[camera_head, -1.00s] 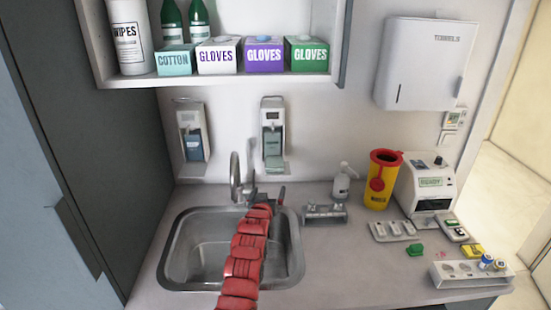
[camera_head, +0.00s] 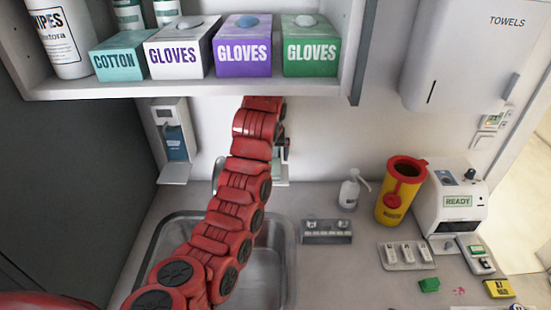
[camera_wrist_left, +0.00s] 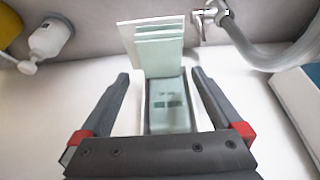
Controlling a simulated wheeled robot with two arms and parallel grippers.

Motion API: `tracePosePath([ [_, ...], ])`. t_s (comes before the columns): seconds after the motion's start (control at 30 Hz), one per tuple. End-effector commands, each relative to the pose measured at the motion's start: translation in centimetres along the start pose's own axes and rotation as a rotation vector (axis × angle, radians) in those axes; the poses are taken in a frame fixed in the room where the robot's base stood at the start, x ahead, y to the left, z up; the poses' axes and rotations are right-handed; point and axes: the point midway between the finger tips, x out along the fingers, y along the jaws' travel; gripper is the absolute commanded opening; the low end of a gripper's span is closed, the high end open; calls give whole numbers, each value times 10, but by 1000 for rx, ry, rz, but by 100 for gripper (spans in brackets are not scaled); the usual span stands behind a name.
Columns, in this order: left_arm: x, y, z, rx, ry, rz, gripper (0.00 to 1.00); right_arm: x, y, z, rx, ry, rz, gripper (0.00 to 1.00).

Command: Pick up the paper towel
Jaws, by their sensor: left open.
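A white box marked TOWELS (camera_head: 470,55) hangs on the wall at the upper right in the head view. No loose paper towel shows below it. My left gripper (camera_wrist_left: 160,75) is open and empty. In the head view my red left arm hides most of this dispenser and the gripper.
The shelf (camera_head: 190,88) with glove boxes (camera_head: 242,52) hangs just above my arm. The sink (camera_head: 280,262) is below it. Another dispenser (camera_head: 175,145) is on the left. A pump bottle (camera_head: 349,192), yellow bin (camera_head: 400,195) and READY device (camera_head: 450,210) stand to the right.

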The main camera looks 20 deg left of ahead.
Motion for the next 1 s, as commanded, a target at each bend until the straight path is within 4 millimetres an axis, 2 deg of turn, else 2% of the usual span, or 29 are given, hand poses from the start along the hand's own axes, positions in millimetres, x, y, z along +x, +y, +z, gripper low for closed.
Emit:
tracePosePath([
  [0.23,22,0,3,1,-11,-3,100,23,1,-4,0,0,0,100],
  [0.4,44,0,11,1,-14,-3,100,51,2,-9,0,0,0,100],
  [0.6,66,0,10,1,-7,-3,100,56,3,-10,0,0,0,100],
  [0.87,71,1,10,0,-3,-1,100,55,3,-9,0,0,0,100],
  [0.9,71,1,10,0,-4,-1,98,55,3,-9,0,0,0,100],
  [1.0,71,1,10,0,-4,-1,80,55,3,-9,0,0,0,100],
])
